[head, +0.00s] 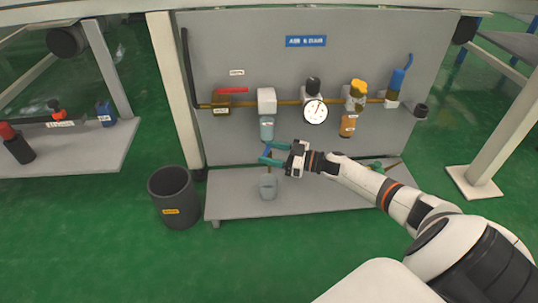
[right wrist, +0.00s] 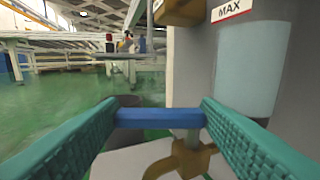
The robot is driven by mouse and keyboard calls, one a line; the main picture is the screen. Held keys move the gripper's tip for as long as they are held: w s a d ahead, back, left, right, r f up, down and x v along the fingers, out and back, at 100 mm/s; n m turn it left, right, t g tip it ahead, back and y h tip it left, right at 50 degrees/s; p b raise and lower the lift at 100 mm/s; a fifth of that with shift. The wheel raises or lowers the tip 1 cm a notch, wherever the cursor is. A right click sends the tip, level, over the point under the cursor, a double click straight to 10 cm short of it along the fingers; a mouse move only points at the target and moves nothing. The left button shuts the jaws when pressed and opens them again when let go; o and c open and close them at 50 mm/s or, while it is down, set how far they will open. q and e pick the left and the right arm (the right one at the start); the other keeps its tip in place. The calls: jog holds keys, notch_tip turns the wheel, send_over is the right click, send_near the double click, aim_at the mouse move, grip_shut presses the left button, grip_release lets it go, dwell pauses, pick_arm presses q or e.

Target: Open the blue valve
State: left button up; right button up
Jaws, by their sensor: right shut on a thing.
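My right gripper (head: 268,153) reaches in from the right, below the clear filter bowl (head: 267,128). Its teal fingers are shut on a small blue valve handle (right wrist: 160,118). In the right wrist view the handle lies level across the gap between the fingers, with a brass valve body (right wrist: 185,160) just below. Most of this valve is hidden behind the gripper in the head view. My left gripper is not in view.
The grey panel carries a red lever (head: 230,90), a gauge (head: 314,110) and an amber bowl (head: 347,124). A small grey cup (head: 268,186) stands on the shelf (head: 235,206) below the gripper. A dark bin (head: 173,196) stands on the floor at left.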

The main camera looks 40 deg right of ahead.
jog(key=n+g+y+b, duration=0.1)
jog(key=b, duration=0.1)
jog(key=d+n+g+y+b, duration=0.1)
jog(key=n+g+y+b, duration=0.1)
jog(key=shift+f, duration=0.15)
jog(key=shift+d+r+n+g+y+b, duration=0.1)
jog(key=shift+r+n+g+y+b, duration=0.1)
jog(key=shift+n+g+y+b, duration=0.7)
jog(key=o, duration=1)
